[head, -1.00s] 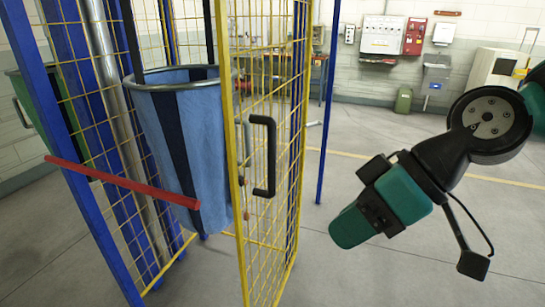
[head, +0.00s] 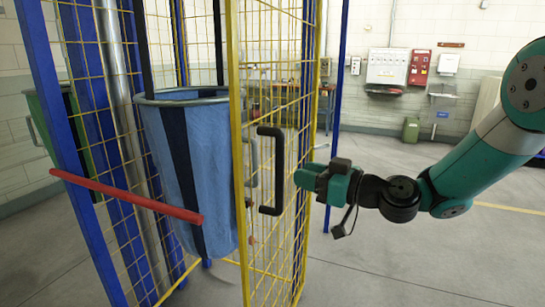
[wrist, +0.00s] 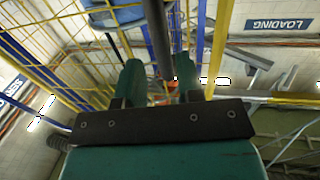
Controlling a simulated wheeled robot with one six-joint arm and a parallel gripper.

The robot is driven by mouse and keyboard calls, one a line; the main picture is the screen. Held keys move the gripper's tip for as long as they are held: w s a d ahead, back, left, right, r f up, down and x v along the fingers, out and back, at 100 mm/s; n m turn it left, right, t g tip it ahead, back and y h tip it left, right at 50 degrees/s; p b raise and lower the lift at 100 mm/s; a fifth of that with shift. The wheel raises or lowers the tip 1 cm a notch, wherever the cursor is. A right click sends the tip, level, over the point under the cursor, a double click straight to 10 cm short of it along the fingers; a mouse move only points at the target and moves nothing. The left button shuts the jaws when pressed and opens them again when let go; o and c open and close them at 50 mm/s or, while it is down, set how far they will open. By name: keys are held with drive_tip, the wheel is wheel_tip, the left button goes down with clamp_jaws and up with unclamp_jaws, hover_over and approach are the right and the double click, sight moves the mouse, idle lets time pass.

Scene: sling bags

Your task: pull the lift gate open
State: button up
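The lift gate (head: 236,190) is a yellow-framed mesh panel, seen at an angle in the middle of the head view. Its black D-shaped handle (head: 279,168) stands out on the right side of the gate's near edge. My gripper (head: 302,178), with green fingers, is just right of the handle in the head view. In the wrist view my gripper (wrist: 158,85) is open, its fingers apart. The dark handle bar (wrist: 158,35) appears lined up with the gap between them. I cannot tell whether the fingers touch it.
A blue striped sling bag (head: 185,150) hangs in a metal ring behind the gate. A red bar (head: 130,195) juts from the left blue post (head: 50,110). A green bag (head: 50,130) hangs at far left. Open floor (head: 420,260) lies to the right.

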drive_tip(key=p+x, duration=0.3)
drive_tip(key=x, duration=0.6)
clamp_jaws()
